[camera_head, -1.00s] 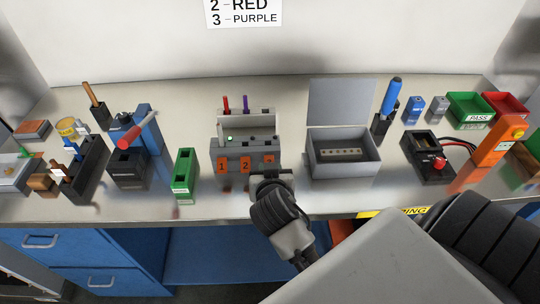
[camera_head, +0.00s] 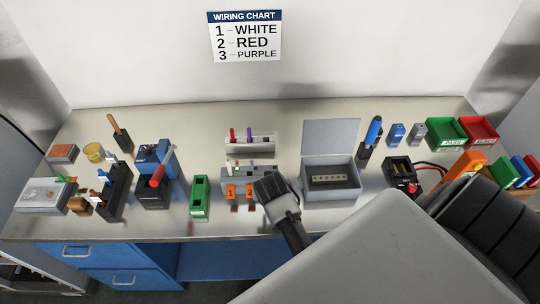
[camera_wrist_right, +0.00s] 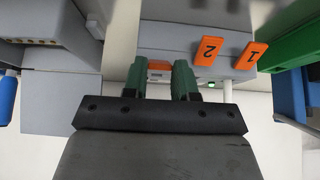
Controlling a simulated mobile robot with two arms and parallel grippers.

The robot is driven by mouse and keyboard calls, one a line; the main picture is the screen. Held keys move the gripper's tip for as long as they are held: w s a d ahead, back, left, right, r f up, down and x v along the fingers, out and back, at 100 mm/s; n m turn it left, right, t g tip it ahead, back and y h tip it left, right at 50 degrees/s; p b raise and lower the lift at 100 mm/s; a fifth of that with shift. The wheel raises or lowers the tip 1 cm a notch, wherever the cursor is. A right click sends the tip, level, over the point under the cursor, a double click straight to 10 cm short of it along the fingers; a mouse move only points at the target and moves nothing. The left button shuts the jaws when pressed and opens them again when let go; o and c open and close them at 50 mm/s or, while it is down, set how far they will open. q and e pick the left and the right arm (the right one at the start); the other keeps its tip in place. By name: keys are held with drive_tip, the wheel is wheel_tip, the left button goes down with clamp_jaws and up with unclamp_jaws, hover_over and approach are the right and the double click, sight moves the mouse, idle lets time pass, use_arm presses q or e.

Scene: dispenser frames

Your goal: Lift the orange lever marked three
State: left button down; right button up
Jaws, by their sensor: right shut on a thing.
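The grey dispenser (camera_head: 237,174) stands in the middle of the bench, with orange levers marked 1 (camera_head: 231,192) and 2 (camera_head: 249,190) on its front. They also show upside down in the right wrist view (camera_wrist_right: 208,50). The orange lever three (camera_wrist_right: 159,66) is mostly hidden between the green fingertips of my right gripper (camera_wrist_right: 160,78), which is shut on it. In the head view my right gripper (camera_head: 270,184) covers the dispenser's right end, so lever three is hidden there. My left gripper is not in view.
A wiring chart (camera_head: 245,36) hangs on the wall. A green block (camera_head: 200,197) stands left of the dispenser, and an open grey box (camera_head: 331,195) stands right of it. Red (camera_head: 232,135) and purple (camera_head: 249,134) rods stand behind. The front bench strip is mostly clear.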

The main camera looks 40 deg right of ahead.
drive_tip(key=shift+w+d+r+p, duration=0.1)
drive_tip(key=shift+w+r+p, duration=0.1)
drive_tip(key=shift+p, duration=0.2)
drive_tip(key=o, duration=0.9)
drive_tip(key=shift+f, duration=0.15)
